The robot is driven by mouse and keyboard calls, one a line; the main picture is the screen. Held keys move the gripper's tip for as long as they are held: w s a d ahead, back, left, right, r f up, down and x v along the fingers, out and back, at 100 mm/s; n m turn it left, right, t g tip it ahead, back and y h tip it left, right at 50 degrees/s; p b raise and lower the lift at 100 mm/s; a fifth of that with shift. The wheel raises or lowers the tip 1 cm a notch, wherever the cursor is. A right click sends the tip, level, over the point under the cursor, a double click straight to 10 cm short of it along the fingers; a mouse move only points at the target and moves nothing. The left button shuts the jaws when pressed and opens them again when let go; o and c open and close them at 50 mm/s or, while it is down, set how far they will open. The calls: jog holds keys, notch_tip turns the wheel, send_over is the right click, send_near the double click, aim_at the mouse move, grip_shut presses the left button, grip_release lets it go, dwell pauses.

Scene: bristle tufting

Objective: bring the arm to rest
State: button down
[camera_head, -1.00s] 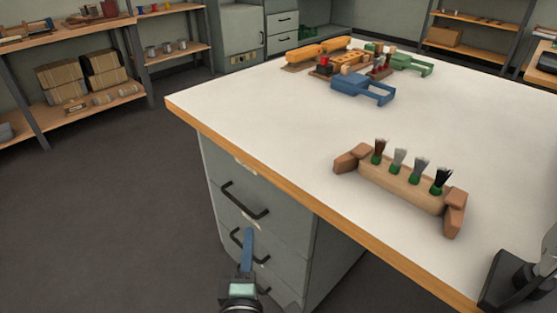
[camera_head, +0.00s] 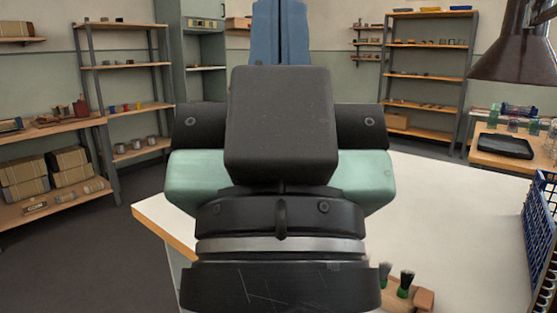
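My gripper (camera_head: 280,22) fills the middle of the view, raised close in front of the camera and above the table. Its two blue fingers point up at the top edge and lie side by side with only a thin dark seam between them. No object shows between them; the very tips may be cut off by the frame. The bar with bristle tufts lies on the table, mostly hidden behind my gripper's wrist. Two dark tufts in green ferrules (camera_head: 404,286) and a reddish-brown end block (camera_head: 424,300) show at the lower right.
The white table (camera_head: 470,215) extends behind and right of my wrist. A blue rack (camera_head: 540,235) stands at the right edge, and a dark lamp shade (camera_head: 516,52) hangs above. Shelves (camera_head: 125,67) line the walls. Floor at the left is clear.

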notch_tip(320, 180, up, 30)
jog(key=p, duration=2.7)
jog(key=shift+f+p, duration=0.15)
jog(key=shift+p, duration=0.15)
jog(key=shift+d, duration=0.1)
